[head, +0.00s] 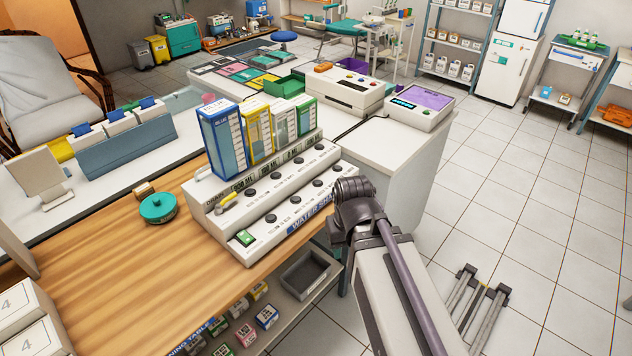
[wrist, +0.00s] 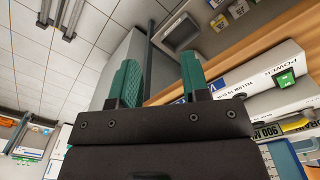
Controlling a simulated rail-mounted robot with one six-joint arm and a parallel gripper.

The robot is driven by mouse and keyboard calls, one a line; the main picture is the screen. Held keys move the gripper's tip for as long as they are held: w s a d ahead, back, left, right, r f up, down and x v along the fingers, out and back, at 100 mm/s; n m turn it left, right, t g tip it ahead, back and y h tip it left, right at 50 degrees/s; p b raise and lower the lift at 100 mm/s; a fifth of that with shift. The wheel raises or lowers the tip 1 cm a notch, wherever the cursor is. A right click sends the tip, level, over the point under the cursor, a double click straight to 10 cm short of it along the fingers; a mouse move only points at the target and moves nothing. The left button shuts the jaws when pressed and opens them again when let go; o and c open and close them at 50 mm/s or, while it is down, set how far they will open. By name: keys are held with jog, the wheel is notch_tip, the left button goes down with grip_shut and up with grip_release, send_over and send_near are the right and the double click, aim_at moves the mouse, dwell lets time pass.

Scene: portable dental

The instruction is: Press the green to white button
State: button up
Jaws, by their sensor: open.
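The white button unit (head: 219,220), marked as a water unit, stands on the wooden bench top. Two stepped rows of round black buttons (head: 296,199) run along it, each with a small printed label. The labels are too small to tell which is green to white. A lit green power switch (head: 244,237) is at its near left end and also shows in the wrist view (wrist: 285,79). My gripper (wrist: 159,82) is open and empty, its two green fingers apart. It is beside the unit's right end, not touching any button that I can see. In the head view its fingers are hidden behind my arm.
Tall blue, yellow, white and green boxes (head: 222,140) stand upright at the unit's back. A teal round container (head: 158,208) is on the bench to the left. A grey tray (head: 305,275) is below the bench edge. Open tiled floor (head: 530,215) lies to the right.

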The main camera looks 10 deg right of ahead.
dwell(0.3)
grip_shut()
jog(key=shift+d, duration=0.1)
dwell(1.5)
